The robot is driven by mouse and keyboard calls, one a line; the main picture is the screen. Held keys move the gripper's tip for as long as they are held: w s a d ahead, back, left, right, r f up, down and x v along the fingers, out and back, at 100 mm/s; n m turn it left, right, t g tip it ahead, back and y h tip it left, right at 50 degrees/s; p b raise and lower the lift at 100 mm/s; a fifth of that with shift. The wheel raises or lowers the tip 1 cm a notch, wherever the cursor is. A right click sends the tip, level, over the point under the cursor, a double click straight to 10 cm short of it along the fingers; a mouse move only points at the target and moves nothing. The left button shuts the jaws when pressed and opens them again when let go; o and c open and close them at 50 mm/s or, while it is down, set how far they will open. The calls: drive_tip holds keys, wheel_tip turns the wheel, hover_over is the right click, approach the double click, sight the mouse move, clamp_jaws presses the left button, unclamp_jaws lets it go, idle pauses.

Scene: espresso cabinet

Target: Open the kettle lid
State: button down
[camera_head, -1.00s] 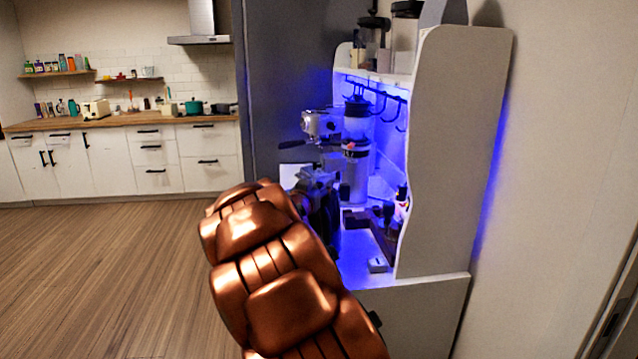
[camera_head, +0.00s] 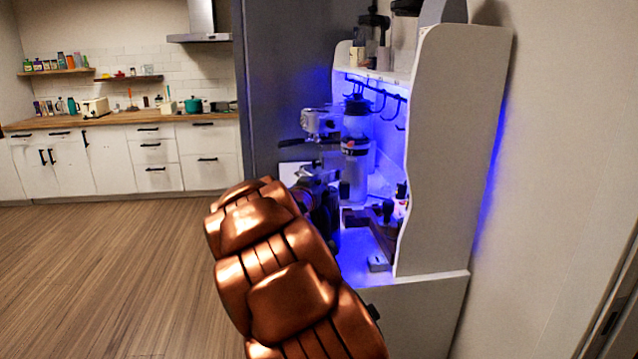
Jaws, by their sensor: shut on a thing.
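My gripper (camera_head: 322,192) is inside the blue-lit white cabinet, at the far end of my copper-coloured arm. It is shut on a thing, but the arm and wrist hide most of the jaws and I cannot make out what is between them. A small silvery metal part (camera_head: 318,172) shows just above the gripper, and I cannot tell what it belongs to. I cannot pick out the kettle or its lid; my arm covers the area of the cabinet counter around the gripper.
A tall grinder-like device (camera_head: 356,150) stands right beside the gripper, with a metal machine part (camera_head: 320,122) up to its left. Dark small items (camera_head: 385,212) and a small pale box (camera_head: 378,263) lie to the right. The cabinet's side wall (camera_head: 450,150) bounds the right.

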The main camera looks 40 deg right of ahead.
drive_tip(key=shift+f+b, duration=0.15)
drive_tip(key=shift+b, duration=0.6)
drive_tip(key=shift+s+a+r+m+t+h+b, duration=0.25)
drive_tip(key=shift+h+b, duration=0.25)
drive_tip(key=shift+b, duration=0.55)
drive_tip(key=shift+s+r+m+t+h+b, duration=0.1)
drive_tip(key=shift+r+m+t+h+b, duration=0.3)
drive_tip(key=shift+b, duration=0.6)
drive_tip(key=shift+r, duration=0.35)
drive_tip(key=c, duration=1)
unclamp_jaws()
drive_tip(key=v, duration=1.2)
drive_tip(key=shift+f, duration=0.2)
